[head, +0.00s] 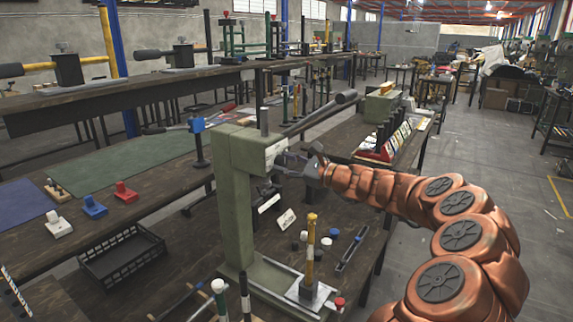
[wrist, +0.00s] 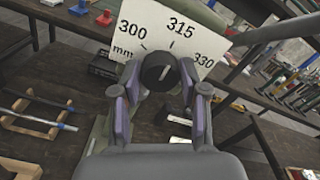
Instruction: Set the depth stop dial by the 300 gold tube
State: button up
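The depth stop dial is a round black knob (wrist: 160,72) with a pale pointer line, in front of a white scale plate (wrist: 215,45) marked 300, 315, 330 and mm. The pointer leans up and right, roughly toward 315. My gripper (wrist: 161,78) has one fingertip on each side of the knob; I cannot tell whether they touch it. In the head view my gripper (head: 293,166) is at the upper front of the green press (head: 234,200) and hides the dial. A gold tube (head: 310,250) stands upright in a pale block on the press base.
A black crate (head: 122,256) sits left of the press. A small sign (head: 286,220) stands behind the tube. A rack of dark tubes (head: 385,145) and a green box stand farther back. The floor at right is open.

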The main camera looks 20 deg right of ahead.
jog(key=c, duration=0.6)
jog(key=shift+f+n+b, duration=0.1)
jog(key=shift+n+b, duration=0.2)
jog(key=shift+b, duration=0.15)
jog(key=shift+f+n+b, duration=0.1)
jog(key=shift+n+b, duration=0.5)
jog(key=shift+b, duration=0.1)
jog(key=n+b, duration=0.3)
jog(key=shift+f+b, duration=0.1)
jog(key=shift+b, duration=0.3)
jog(key=n+b, duration=0.3)
jog(key=n, duration=0.1)
jog(key=shift+b, duration=0.35)
jog(key=n+b, duration=0.2)
jog(key=b, duration=0.1)
jog(key=shift+n, duration=0.4)
jog(key=shift+r, duration=0.2)
